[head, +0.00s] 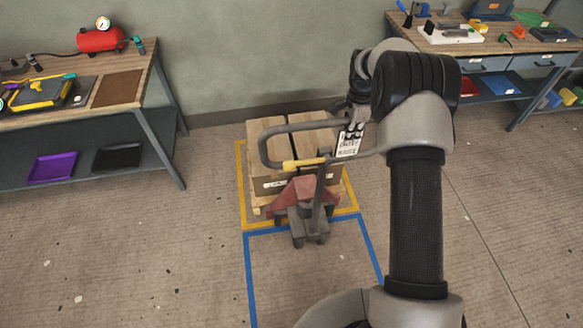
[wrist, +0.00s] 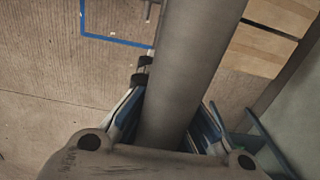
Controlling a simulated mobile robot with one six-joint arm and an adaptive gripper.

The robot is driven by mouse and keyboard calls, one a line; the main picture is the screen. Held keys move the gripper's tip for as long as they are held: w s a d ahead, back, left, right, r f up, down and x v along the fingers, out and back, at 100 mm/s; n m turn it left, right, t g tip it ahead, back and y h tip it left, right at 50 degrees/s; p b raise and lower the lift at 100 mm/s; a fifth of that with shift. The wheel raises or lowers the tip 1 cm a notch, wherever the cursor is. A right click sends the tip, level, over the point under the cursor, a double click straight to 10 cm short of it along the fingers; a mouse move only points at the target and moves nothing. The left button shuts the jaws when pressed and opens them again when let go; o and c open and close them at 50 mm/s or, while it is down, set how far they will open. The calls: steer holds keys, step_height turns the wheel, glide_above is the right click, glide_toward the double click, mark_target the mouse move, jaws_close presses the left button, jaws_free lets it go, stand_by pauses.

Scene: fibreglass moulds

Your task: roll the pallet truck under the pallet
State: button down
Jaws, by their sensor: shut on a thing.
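The pallet truck (head: 305,193) has a dull red body, dark wheels and a grey loop handle (head: 264,148) with a yellow piece on its lower bar. Its body stands close against the near side of the wooden pallet (head: 257,203), which carries boxes (head: 268,133). The forks are hidden, so how far they reach under cannot be told. My gripper (head: 352,118) is at the upper right of the handle, partly hidden by my arm. In the wrist view my gripper (wrist: 168,118) is shut on the grey handle bar (wrist: 196,65), with a finger on each side.
A yellow floor outline (head: 241,180) surrounds the pallet, and a blue outline (head: 249,275) lies in front. A workbench (head: 120,88) stands at the left, another (head: 490,45) at the back right. The wall (head: 250,50) is close behind the pallet. The near floor is clear.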

steer(key=shift+s+a+f, duration=0.2)
steer(key=shift+s+a, duration=0.05)
steer(key=shift+a, duration=0.1)
steer(key=c, duration=2.2)
jaws_free()
steer(key=shift+o, duration=1.2)
steer(key=shift+a, duration=0.2)
steer(key=shift+o, duration=1.4)
steer(key=shift+w+d+r, duration=0.15)
steer(key=shift+d, duration=0.1)
steer(key=shift+r, duration=0.1)
step_height(320, 180, up, 12)
steer(key=shift+f, duration=0.2)
steer(key=s+r+p, duration=0.3)
steer(key=r+p, duration=0.2)
steer(key=r, duration=0.4)
steer(key=shift+d, duration=0.25)
